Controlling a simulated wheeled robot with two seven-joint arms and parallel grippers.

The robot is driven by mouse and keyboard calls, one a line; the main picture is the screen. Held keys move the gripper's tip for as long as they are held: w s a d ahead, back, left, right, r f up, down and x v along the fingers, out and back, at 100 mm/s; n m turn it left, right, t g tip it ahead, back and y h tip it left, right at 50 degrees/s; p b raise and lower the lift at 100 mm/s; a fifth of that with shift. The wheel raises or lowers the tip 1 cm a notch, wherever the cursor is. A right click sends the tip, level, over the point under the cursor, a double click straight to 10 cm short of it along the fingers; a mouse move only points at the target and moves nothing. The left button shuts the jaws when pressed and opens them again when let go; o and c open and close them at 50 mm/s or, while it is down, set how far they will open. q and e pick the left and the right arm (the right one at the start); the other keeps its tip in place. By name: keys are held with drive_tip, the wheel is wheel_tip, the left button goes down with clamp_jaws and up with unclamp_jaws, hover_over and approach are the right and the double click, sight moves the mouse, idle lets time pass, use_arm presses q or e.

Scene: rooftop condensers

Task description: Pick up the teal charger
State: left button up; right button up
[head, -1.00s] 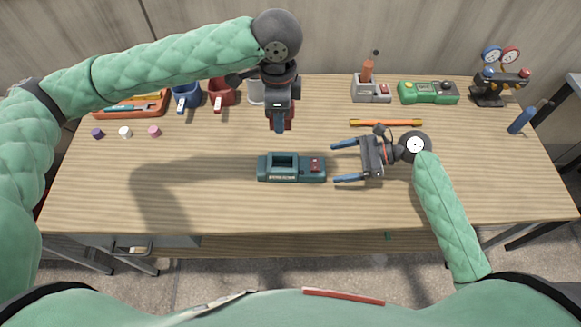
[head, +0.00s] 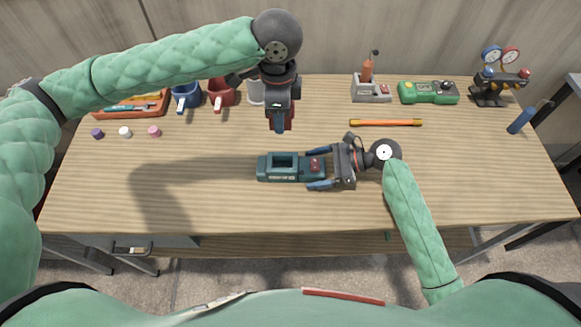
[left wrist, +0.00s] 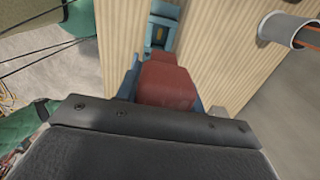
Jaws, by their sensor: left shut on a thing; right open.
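The teal charger (head: 272,176) lies on the workbench in the middle of the head view, with an open slot at its left and a red patch at its right. My right gripper (head: 317,170) is open at the charger's right end, one blue finger on its far side and one on its near side. I cannot tell whether they touch it. My left gripper (head: 281,124) points down above the bench beyond the charger. It is shut on a dark red block (left wrist: 165,87), seen between its fingers in the left wrist view and mostly hidden in the head view.
An orange stick (head: 386,122) lies beyond my right gripper. A green device (head: 428,92), a grey holder (head: 371,92) and a gauge set (head: 500,88) stand at the back right. The bench's (head: 110,190) front left is clear.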

sight(298, 163)
drive_tip(key=c, duration=1.4)
wheel_tip(298, 163, up, 9)
drive_tip(key=shift+w+r, duration=0.1)
drive_tip(key=shift+d+r, duration=0.2)
drive_tip(key=shift+r, duration=0.1)
drive_tip(key=shift+d+f, duration=0.1)
drive_tip(key=shift+d, duration=0.1)
drive_tip(key=f, duration=0.1)
drive_tip(key=s+f, duration=0.1)
drive_tip(key=f+g, duration=0.1)
drive_tip(key=shift+s+d+f+n, duration=0.2)
drive_tip(key=shift+d+f+n, duration=0.1)
drive_tip(key=shift+n, duration=0.1)
drive_tip(key=shift+w+a+f+m+t, duration=0.3)
drive_tip(key=shift+w+a+f, duration=0.15)
drive_tip(key=shift+a+f, duration=0.15)
drive_tip(key=shift+w+a+r, duration=0.1)
drive_tip(key=shift+w, duration=0.05)
